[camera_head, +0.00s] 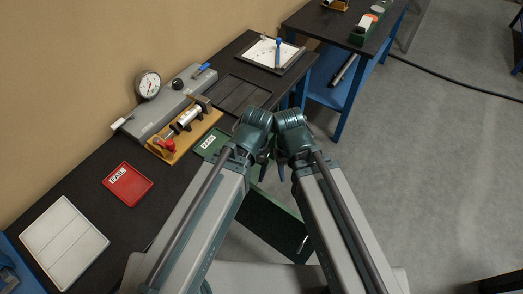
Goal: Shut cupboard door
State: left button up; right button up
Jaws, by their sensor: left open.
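The cupboard door (268,228) is a dark green panel below the front edge of the workbench, partly hidden behind my arms. It appears to stand out from the bench, but its exact angle is hard to tell. A small light handle (303,244) shows near its right end. My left gripper (262,168) is above the door, open and empty, pointing down. My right gripper (281,171) is close beside it on the right, also pointing down; its jaws are too small and dark to read. Neither gripper visibly touches the door.
The black workbench (85,185) carries a red FAIL tray (127,184), a green PASS tray (208,142), a white divided tray (63,243), a grey gauge fixture (160,108) and a wooden-based device (185,132). A second bench (325,22) stands behind. Grey floor at right is clear except a cable (450,83).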

aim_at(279, 226)
jog(key=k+j+z, duration=0.15)
jog(key=k+j, duration=0.15)
jog(key=k+j+z, duration=0.15)
jog(key=k, duration=0.35)
jog(key=k+j+z, duration=0.2)
jog(key=k+j, duration=0.15)
jog(key=k, duration=0.05)
